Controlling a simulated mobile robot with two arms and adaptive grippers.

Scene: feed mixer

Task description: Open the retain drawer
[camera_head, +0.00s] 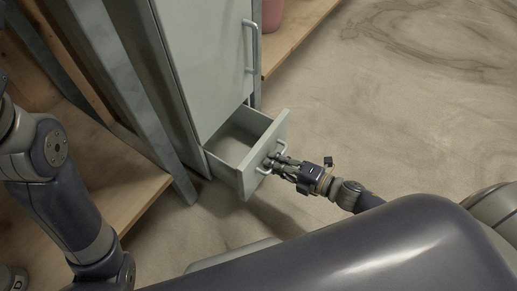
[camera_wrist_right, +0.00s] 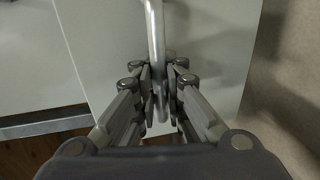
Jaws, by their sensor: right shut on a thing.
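The retain drawer (camera_head: 233,179) is a pale grey drawer at the bottom of a tall grey cabinet (camera_head: 203,65). It stands pulled out, and its inside looks empty. My right gripper (camera_head: 276,160) is at the drawer's front, shut on the drawer handle (camera_head: 282,147). In the right wrist view the handle (camera_wrist_right: 155,35) is a metal bar that runs between the fingers of my right gripper (camera_wrist_right: 158,90), with the pale drawer front (camera_wrist_right: 215,60) behind it. My left arm shows at the left of the head view, but its gripper is out of view.
The cabinet door above has its own long handle (camera_head: 252,48) and is shut. Wooden shelves (camera_head: 135,190) with grey metal posts stand to the left. A wooden shelf (camera_head: 290,30) with a pink container (camera_head: 272,14) is behind at the right. The concrete floor (camera_head: 400,110) on the right is clear.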

